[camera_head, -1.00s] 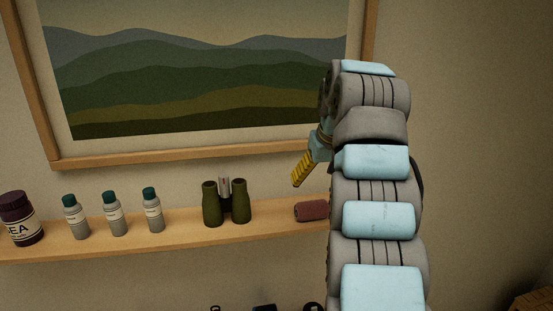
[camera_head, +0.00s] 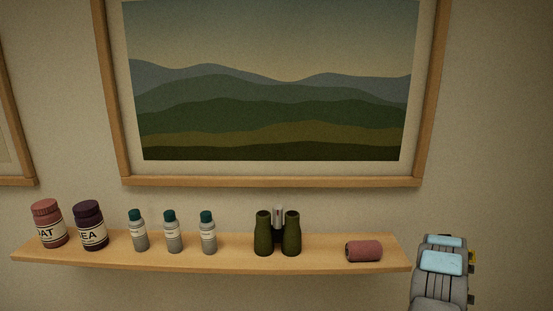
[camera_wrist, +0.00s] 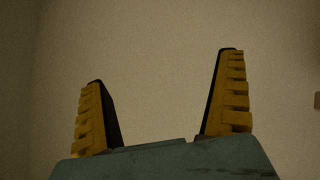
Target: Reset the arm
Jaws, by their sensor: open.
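My gripper (camera_wrist: 163,98) shows in the wrist view with its two yellow fingers wide apart. It is open and nothing is between the fingers. Behind them is only a plain beige wall. In the head view my arm is low at the right, beside the right end of the shelf. Only a small yellow bit of the gripper shows there, at the arm's right edge; the rest is hidden behind the arm.
A wooden shelf (camera_head: 330,258) holds two jars (camera_head: 90,228), several teal-capped bottles (camera_head: 173,233), green binoculars (camera_head: 264,234) and a reddish roll (camera_head: 364,251). A framed landscape picture (camera_head: 270,110) hangs above. The wall at the right is bare.

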